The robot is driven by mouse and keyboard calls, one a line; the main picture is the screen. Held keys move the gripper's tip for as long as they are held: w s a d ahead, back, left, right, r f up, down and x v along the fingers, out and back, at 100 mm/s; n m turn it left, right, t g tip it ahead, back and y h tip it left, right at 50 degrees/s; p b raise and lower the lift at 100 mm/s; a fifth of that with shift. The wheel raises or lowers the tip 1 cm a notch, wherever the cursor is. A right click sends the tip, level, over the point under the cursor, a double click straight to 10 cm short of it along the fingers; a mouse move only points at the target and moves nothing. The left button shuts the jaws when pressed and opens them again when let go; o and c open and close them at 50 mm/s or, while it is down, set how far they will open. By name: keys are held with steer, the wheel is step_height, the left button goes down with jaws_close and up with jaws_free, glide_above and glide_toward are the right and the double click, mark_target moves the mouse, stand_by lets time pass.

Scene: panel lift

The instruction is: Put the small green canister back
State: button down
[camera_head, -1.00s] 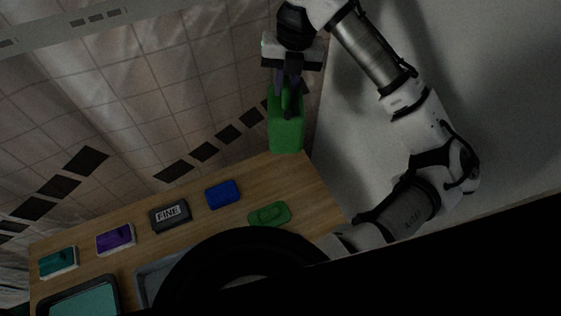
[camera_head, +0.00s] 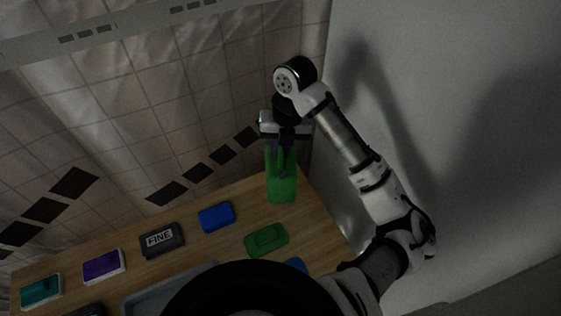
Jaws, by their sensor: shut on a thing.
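The small green canister (camera_head: 282,188) is a tall green block-like shape at the far right end of the wooden table. My gripper (camera_head: 284,172) points down from above and is shut on its upper part. The canister looks upright. Its base is near the table top, but I cannot tell whether it touches. A flat green piece with a raised rim (camera_head: 266,240) lies on the table below and left of the canister.
On the wooden table (camera_head: 212,246) lie a blue block (camera_head: 216,216), a dark box marked FINE (camera_head: 162,240), a purple block (camera_head: 103,266) and a teal block (camera_head: 41,291). A grey tray (camera_head: 150,300) is at the front. A pale wall (camera_head: 450,120) stands at the right.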

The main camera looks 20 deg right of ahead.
steer(key=shift+f+b, duration=1.3)
steer(key=shift+f, duration=0.8)
steer(key=shift+f, duration=0.15)
steer(key=c, duration=1.4)
jaws_free()
steer(key=shift+r, duration=0.2)
steer(key=shift+s+d+r+p, duration=0.1)
steer(key=shift+d+r+p, duration=0.15)
steer(key=shift+r+p, duration=1.25)
steer(key=shift+d+r+p, duration=0.3)
steer(key=shift+r+p, duration=0.25)
steer(key=shift+r, duration=1.9)
steer(key=shift+s+d+r+p, duration=0.1)
steer(key=shift+d+r+p, duration=0.15)
steer(key=shift+r+p, duration=1.25)
steer(key=shift+r+b, duration=0.5)
